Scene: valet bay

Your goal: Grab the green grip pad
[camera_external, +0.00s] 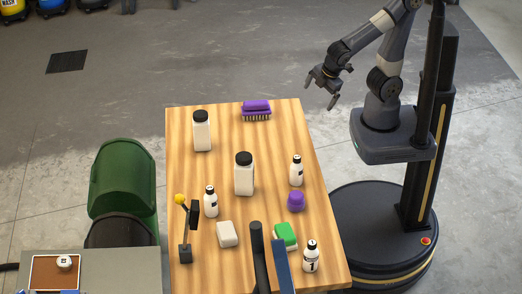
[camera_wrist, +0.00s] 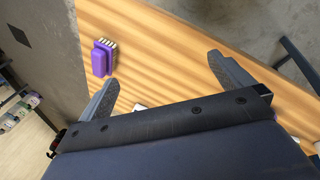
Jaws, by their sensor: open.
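The green grip pad (camera_external: 286,234) lies near the front of the wooden table in the external view, green on top with a white part under it. A dark upright post stands close to its left and a blue upright piece just in front. The pad is not visible in the wrist view. My gripper (camera_external: 322,92) is open and empty, raised beyond the table's right edge at the far end, well away from the pad. Its two fingers also show spread apart in the wrist view (camera_wrist: 162,68), with bare table between them.
On the table (camera_external: 170,150) stand white bottles with black caps (camera_external: 244,175), a purple brush (camera_external: 257,108), a purple knob-like piece (camera_external: 296,201) and a white block (camera_external: 227,234). A small numbered bottle (camera_external: 311,257) stands right of the pad.

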